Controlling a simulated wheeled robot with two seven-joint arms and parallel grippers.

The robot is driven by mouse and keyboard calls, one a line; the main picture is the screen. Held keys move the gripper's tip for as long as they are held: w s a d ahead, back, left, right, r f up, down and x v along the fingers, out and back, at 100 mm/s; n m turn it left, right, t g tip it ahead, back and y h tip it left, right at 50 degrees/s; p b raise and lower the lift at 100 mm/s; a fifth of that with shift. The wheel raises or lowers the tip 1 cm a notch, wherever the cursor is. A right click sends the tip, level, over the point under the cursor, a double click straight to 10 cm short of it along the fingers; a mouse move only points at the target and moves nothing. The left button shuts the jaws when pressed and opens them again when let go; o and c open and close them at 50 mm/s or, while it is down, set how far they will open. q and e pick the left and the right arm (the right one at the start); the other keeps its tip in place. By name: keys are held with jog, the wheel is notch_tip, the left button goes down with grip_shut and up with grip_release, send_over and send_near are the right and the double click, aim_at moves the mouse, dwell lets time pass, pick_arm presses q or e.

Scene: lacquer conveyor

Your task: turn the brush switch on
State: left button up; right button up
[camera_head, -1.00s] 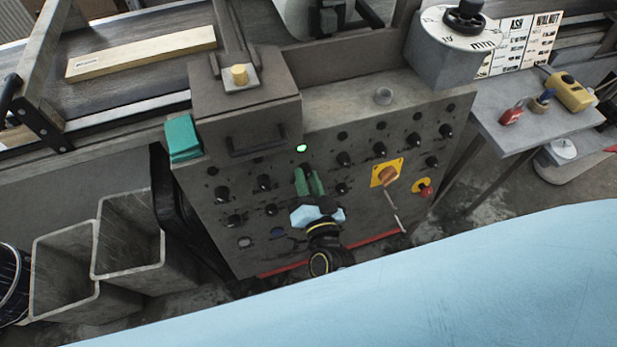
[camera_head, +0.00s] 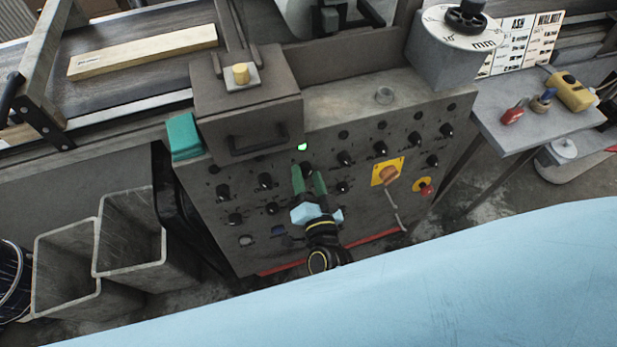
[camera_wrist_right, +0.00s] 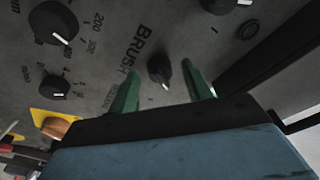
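The brush switch is a small black rotary knob (camera_wrist_right: 158,70) with a white pointer mark, beside the word BRUSH on the grey panel in the right wrist view. In the head view the knob (camera_head: 307,168) shows at the tips of my right gripper (camera_head: 308,177), below a lit green lamp (camera_head: 302,146). In the right wrist view the green fingers of my right gripper (camera_wrist_right: 161,78) are spread, one on each side of the knob, with gaps between. Whether the tips reach the panel is unclear. My left gripper is not in view.
Several other black knobs, such as one at the upper right (camera_head: 446,130), surround the switch. A yellow-plated rotary switch (camera_head: 388,173) and a red button (camera_head: 426,188) lie to the right. A drawer-like box with a handle (camera_head: 258,141) juts out above left.

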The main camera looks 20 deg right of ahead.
jog(key=shift+s, duration=0.1)
jog(key=s, duration=1.3)
jog(key=shift+a+p, duration=0.35)
jog(key=shift+a, duration=0.1)
jog(key=s+d+f+n+g+y, duration=0.15)
jog(key=s+f+n+g, duration=0.25)
jog(key=f, duration=0.7)
jog(key=s+d+f+n+g+y, duration=0.1)
jog(key=s+f+n+g+y, duration=0.25)
jog(key=f, duration=0.85)
jog(key=s+d+f+n+g+h, duration=0.2)
jog(key=s+d+f+g, duration=0.2)
jog(key=s, duration=0.4)
jog(key=s+d+f+n+g+h, duration=0.2)
jog(key=s+d+f+g, duration=0.3)
jog(key=s+d+f, duration=0.2)
jog(key=shift+s+d+f, duration=0.25)
jog(key=shift+s+d, duration=0.45)
jog(key=shift+d, duration=0.4)
jog(key=shift+n+g, duration=0.25)
